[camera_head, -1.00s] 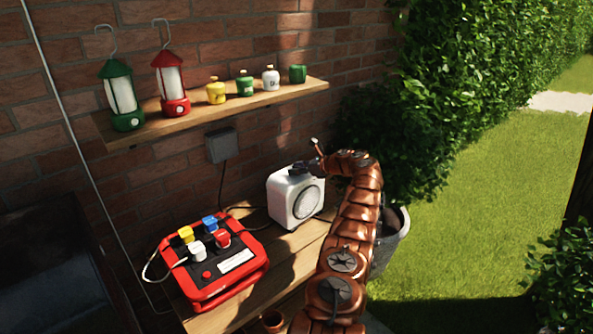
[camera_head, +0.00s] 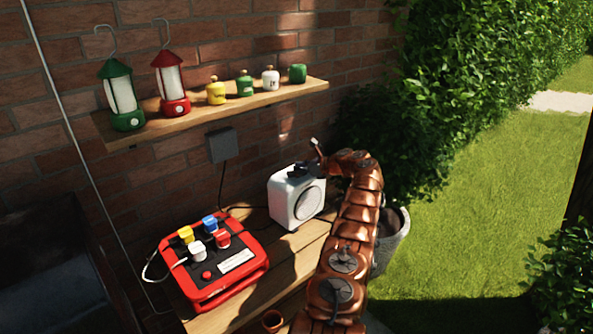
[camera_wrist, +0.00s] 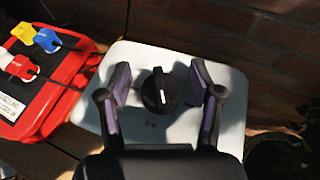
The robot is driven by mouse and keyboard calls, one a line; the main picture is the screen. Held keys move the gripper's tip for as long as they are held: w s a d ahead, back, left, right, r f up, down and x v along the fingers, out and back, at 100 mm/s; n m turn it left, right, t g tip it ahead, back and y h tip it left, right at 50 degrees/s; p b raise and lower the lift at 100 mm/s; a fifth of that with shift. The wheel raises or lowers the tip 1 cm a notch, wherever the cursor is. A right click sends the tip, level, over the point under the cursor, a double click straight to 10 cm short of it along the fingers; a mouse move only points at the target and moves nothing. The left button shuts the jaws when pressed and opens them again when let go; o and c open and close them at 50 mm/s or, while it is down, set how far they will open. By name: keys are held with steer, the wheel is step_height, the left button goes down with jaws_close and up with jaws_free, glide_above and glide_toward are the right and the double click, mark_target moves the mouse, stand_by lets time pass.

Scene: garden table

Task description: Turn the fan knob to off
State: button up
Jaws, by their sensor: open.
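The white fan (camera_head: 290,208) stands on the wooden table with its round grille facing the front right. Its top shows in the wrist view (camera_wrist: 176,62), with a black knob (camera_wrist: 160,92) in the middle. A white mark on the knob runs roughly up and down in that view. My gripper (camera_wrist: 158,85) is open over the fan top, one finger on each side of the knob, with gaps between the pads and the knob. In the head view my gripper (camera_head: 302,170) is at the fan's top, small and dark, and it hides the knob there.
A red power box (camera_head: 216,262) with coloured plugs sits left of the fan. A wall shelf (camera_head: 205,113) above holds a green lantern (camera_head: 121,95), a red lantern (camera_head: 171,85) and several small pots. A grey bucket (camera_head: 399,240) stands to the right.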

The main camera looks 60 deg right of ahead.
steer(key=shift+r, duration=0.15)
steer(key=shift+s, duration=0.15)
steer(key=v, duration=1.2)
stand_by(0.5)
